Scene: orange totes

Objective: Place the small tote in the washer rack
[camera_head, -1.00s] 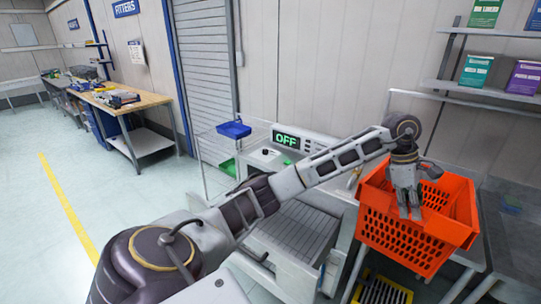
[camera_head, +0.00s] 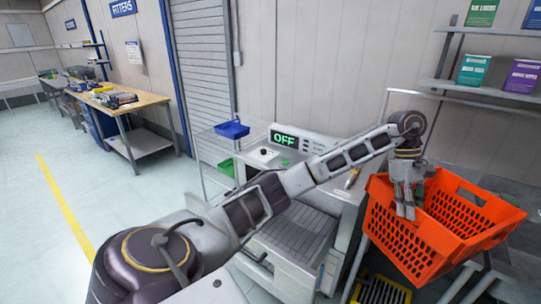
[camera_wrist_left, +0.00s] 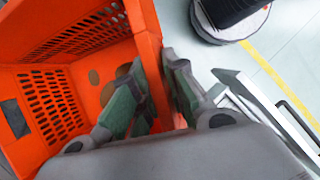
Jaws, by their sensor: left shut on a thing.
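The orange tote (camera_head: 418,251) is at the right in the head view, tilted with its right end raised. My left gripper (camera_head: 405,208) points down over its near left wall. In the wrist view the fingers (camera_wrist_left: 160,98) straddle the wall of the tote (camera_wrist_left: 45,60) and are shut on it. The tote looks empty where its inside shows. The washer, with a green OFF display (camera_head: 285,139), stands left of the tote. Its grey ribbed rack (camera_head: 297,232) is open at the front and looks bare; my left arm partly covers it. My right gripper is out of view.
A wire stand holds a blue bin (camera_head: 232,130) left of the washer. A shelf with boxes (camera_head: 474,70) is on the wall above the tote. A yellow slatted item (camera_head: 380,290) lies low below the tote. The floor at left is clear.

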